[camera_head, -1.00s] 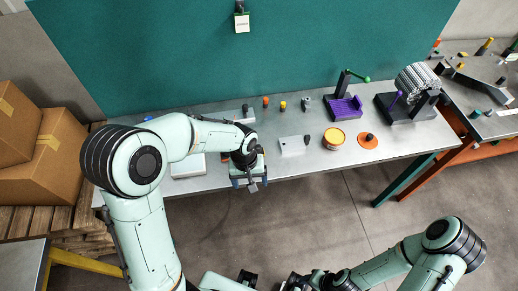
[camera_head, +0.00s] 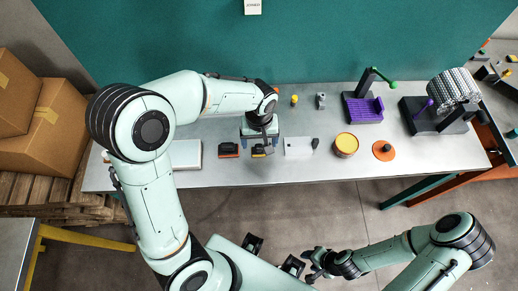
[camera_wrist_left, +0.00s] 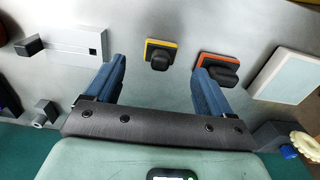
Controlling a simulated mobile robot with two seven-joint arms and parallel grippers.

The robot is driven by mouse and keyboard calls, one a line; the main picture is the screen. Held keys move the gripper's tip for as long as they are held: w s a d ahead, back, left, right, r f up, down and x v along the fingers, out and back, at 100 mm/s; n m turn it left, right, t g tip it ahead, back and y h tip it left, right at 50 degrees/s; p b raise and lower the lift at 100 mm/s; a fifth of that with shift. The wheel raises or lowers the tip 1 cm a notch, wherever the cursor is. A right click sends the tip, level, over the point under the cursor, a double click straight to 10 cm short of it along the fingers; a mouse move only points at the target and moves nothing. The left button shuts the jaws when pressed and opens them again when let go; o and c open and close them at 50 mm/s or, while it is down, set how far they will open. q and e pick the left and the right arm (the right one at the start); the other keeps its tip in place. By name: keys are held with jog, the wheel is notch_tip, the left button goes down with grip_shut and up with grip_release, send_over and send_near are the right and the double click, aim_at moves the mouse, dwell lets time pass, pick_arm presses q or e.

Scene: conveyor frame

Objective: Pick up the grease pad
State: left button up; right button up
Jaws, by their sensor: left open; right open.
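Two small pads with black grips lie side by side on the table; I cannot tell for sure which is the grease pad. One is yellow-edged (camera_head: 262,150), the other orange-red (camera_head: 228,150). In the left wrist view the yellow pad (camera_wrist_left: 158,55) shows between my fingers, beyond their tips, and the orange-red pad (camera_wrist_left: 205,58) lies partly behind the right finger. My left gripper (camera_head: 259,134) is open and empty above the table by the yellow pad; it also shows in the wrist view (camera_wrist_left: 160,78). My right gripper (camera_head: 313,264) is open, low in front of the table.
A white slotted block (camera_head: 298,147) lies right of the yellow pad, a white flat box (camera_head: 186,154) to the left. A round yellow-topped tin (camera_head: 346,144), an orange disc with black knob (camera_head: 383,150) and a purple fixture (camera_head: 363,109) stand further right. A teal wall (camera_head: 300,45) rises behind.

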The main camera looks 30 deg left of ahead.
aim_at(259, 146)
pick_arm(q)
jog(key=shift+w+a+f, duration=0.1)
jog(key=shift+a+f, duration=0.05)
jog(key=shift+f, duration=1.4)
jog(key=shift+w+a+f, duration=0.1)
jog(key=shift+f, duration=1.4)
jog(key=c, duration=1.1)
